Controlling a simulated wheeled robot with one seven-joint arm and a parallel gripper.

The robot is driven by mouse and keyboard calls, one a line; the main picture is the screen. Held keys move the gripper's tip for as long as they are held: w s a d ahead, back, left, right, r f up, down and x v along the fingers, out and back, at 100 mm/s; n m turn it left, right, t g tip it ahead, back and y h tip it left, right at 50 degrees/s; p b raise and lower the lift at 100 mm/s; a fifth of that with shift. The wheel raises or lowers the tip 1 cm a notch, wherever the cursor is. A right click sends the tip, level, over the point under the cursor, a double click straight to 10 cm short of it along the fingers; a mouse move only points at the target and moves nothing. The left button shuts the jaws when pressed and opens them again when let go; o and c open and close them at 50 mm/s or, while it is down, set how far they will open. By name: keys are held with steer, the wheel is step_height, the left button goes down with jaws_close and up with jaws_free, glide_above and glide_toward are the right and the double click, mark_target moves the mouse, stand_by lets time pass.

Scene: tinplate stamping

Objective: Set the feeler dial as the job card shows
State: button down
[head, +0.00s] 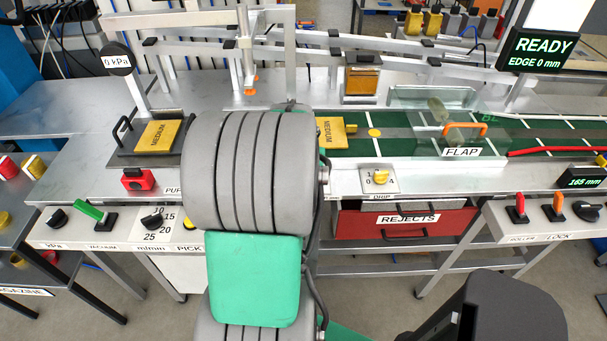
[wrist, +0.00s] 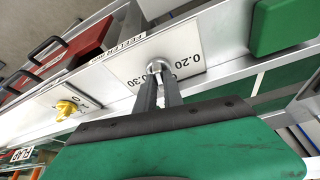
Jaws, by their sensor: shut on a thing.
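The feeler dial (wrist: 157,65) is a small grey knob on a white plate (wrist: 190,55) in the wrist view, with 0.20 and 0.30 readable around it. The plate's other marks are partly hidden by my fingers. My gripper (wrist: 158,74) is shut on the knob, with its two dark fingers close together. I cannot tell exactly which mark the knob points to. In the head view my arm hides both the dial and the gripper. I cannot make out a job card in either view.
The yellow drip knob (head: 380,177) is right of my arm and also shows in the wrist view (wrist: 66,109). A red rejects drawer (head: 404,220) is below it. A green block (wrist: 284,24) is near the dial. The display (head: 540,50) reads READY, EDGE 0 mm.

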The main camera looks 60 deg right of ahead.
steer(key=shift+s+n+t+b, duration=0.1)
steer(key=shift+n+t+b, duration=0.25)
steer(key=shift+n, duration=0.75)
steer(key=c, duration=1.5)
jaws_free()
steer(key=shift+o, duration=0.2)
steer(key=v, duration=0.7)
steer(key=shift+r+b, duration=0.35)
steer(key=shift+r, duration=0.05)
steer(key=shift+s, duration=0.15)
